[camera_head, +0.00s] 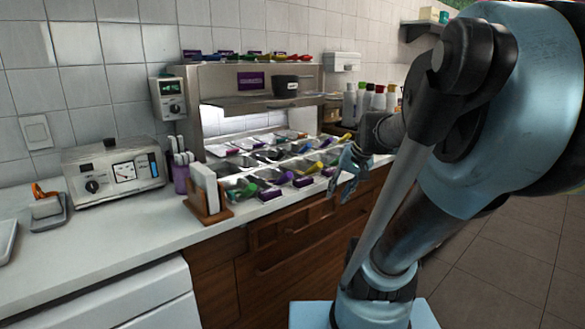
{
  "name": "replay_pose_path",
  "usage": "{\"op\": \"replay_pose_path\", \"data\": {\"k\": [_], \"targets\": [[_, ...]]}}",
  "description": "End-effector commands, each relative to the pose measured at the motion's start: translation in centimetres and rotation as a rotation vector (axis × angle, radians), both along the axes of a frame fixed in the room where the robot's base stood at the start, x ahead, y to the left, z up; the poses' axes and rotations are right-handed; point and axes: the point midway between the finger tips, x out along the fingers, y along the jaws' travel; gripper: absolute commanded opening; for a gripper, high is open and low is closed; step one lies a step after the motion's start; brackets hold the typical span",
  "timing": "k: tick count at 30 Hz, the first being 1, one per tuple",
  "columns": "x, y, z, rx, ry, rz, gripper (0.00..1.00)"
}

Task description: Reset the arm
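My arm fills the right side of the head view, its blue links bent and reaching toward the counter. My gripper (347,172) hangs in front of the counter's front edge, near the right end of the topping trays. Its light-blue fingers point down and look spread apart, with nothing seen between them. The topping station (232,80) with its steel shelf stands behind, holding several trays with coloured scoop handles (245,191). Part of the counter to the right is hidden behind my arm.
On the white counter (110,239) stand a napkin holder (207,203), a purple cup of utensils (181,179) and a machine with dials (115,172). Several bottles (360,104) stand at the back right. Wooden drawers (275,254) are below. Open floor (500,262) lies to the right.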

Motion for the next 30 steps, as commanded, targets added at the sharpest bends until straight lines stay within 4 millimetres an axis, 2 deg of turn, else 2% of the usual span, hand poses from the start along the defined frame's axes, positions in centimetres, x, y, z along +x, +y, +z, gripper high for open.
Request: {"op": "replay_pose_path", "data": {"k": [1,6,12,18,30], "targets": [[-1.8,-0.2,-1.4,-0.039,0.009,0.023,0.29],[-6.5,-1.7,-5.4,-0.18,0.037,0.088,0.29],[-10.3,-3.5,-9.0,-0.308,0.057,0.144,0.29],[-11.6,-4.5,-10.3,-0.36,0.066,0.165,0.29],[-11.6,-4.5,-10.4,-0.362,0.067,0.166,0.29]]}}
